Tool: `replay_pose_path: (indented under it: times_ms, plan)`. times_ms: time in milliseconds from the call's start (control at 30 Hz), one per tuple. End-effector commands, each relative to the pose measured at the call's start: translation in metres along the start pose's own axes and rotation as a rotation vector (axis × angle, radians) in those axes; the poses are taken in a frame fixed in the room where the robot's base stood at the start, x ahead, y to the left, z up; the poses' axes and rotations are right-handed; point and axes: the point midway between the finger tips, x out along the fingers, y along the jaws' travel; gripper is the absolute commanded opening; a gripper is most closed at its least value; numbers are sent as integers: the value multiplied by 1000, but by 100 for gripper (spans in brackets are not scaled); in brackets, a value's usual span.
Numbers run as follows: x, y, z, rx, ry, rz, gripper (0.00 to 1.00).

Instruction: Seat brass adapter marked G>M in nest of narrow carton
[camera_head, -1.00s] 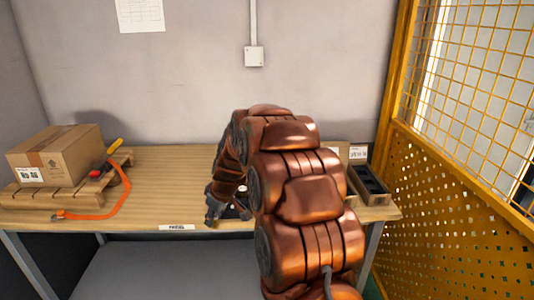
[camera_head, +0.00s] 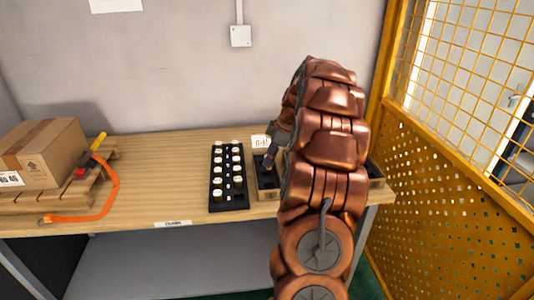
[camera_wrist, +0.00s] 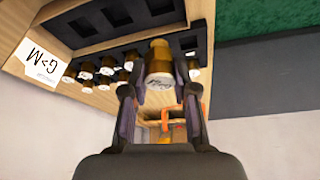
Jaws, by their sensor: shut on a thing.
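A brass adapter (camera_wrist: 159,60) with a pale end is between the fingers of my gripper (camera_wrist: 160,92) in the wrist view. The marking on its pale end is too small to read. In the head view my gripper (camera_head: 267,162) is at a wooden carton (camera_head: 265,194) with a black insert. That carton also shows in the wrist view (camera_wrist: 55,9), with dark square nests in its insert. A white card (camera_wrist: 38,62) reading G>M stands by it. I cannot tell whether the adapter touches the insert; it appears apart from the nests.
A black rack (camera_head: 229,203) with several white-topped adapters stands left of the carton. A second carton (camera_head: 377,183) is partly hidden behind my arm. A yellow mesh fence (camera_head: 440,170) borders the right.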

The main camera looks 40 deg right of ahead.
Motion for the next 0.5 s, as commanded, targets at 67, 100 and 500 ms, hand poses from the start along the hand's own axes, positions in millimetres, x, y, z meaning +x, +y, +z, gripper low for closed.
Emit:
replay_pose_path:
  times_ms: [67, 100, 500]
  plan:
    - [7, -1, 3, 2, 0, -4, 0]
    - [11, -1, 5, 2, 0, -4, 0]
    - [46, -2, 16, -1, 0, -4, 0]
